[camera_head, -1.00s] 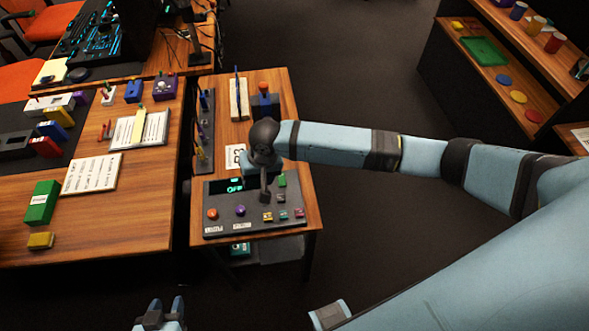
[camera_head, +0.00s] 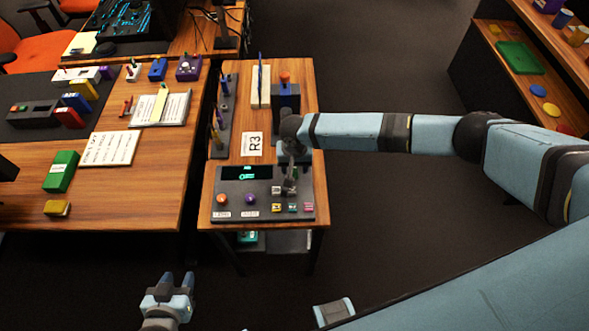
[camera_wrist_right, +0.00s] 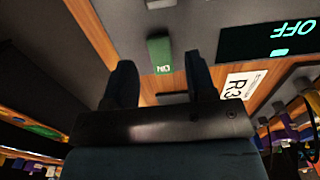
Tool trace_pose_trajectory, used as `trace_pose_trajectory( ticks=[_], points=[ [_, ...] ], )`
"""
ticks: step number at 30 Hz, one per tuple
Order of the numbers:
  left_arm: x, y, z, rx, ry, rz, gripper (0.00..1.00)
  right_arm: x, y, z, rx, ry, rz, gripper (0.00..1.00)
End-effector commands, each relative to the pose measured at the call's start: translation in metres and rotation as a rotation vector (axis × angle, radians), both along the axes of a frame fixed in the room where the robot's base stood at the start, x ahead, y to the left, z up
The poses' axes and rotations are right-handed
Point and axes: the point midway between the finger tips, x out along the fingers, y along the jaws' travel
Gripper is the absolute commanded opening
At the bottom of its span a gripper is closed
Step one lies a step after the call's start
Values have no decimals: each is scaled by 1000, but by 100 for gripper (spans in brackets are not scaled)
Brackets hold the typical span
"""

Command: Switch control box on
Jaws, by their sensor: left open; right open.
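The control box (camera_head: 233,202) is a dark grey panel lying on the small wooden table. Its display (camera_head: 232,173) glows green and reads OFF, upside down, in the right wrist view (camera_wrist_right: 268,42). A green button (camera_wrist_right: 159,49) with ON lettering shows in the right wrist view, ahead of and between my fingertips; in the head view my gripper hides it. My right gripper (camera_head: 289,174) is open over the panel's upper right part; its fingers also show in the right wrist view (camera_wrist_right: 161,78), apparently short of the button. My left gripper (camera_head: 175,284) is open and empty, low in the head view.
The panel also bears an orange knob (camera_head: 222,199), a purple knob (camera_head: 251,199) and small coloured buttons along its right front. A larger desk (camera_head: 150,200) stands left; open floor lies right.

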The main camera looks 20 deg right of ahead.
Motion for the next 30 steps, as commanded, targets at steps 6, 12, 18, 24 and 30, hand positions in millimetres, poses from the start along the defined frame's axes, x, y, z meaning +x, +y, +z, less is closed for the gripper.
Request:
trace_pose_trajectory(
  ticks=[6, 12, 18, 24, 30],
  points=[
    [0, -1, -1, -2, 1, -1, 43, 0, 0, -21, 0, 0, 0, 51],
    [-1, -2, -1, -2, 2, -1, 43, 0, 0, -24, 1, -1, 0, 51],
    [0, -2, -1, -2, 2, -1, 43, 0, 0, -24, 1, 0, 0, 35],
    [0, -2, -1, -2, 2, -1, 43, 0, 0, -24, 1, 0, 0, 2],
    [0, -1, 9, -2, 2, -1, 43, 1, 1, -21, 13, 45, -3, 2]
  ],
)
